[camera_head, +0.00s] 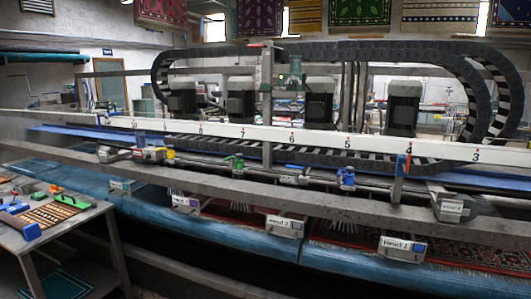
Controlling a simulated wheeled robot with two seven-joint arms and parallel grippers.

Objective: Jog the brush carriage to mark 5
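Mark 5 (347,142) is right of the beam's middle. Mark 4 (408,148) is further right, and mark 3 (475,155) is near the right edge. A grey post (267,95) rises between the motors, left of mark 5. Neither gripper is in view.
A grey rail (330,207) crosses the front, with labelled head boxes such as Head 1 (402,248) below. Yellow (170,154), green (234,162) and blue (346,177) valves line the pipe. A side table (75,222) with small tools stands at left. A black cable chain (490,85) loops behind.

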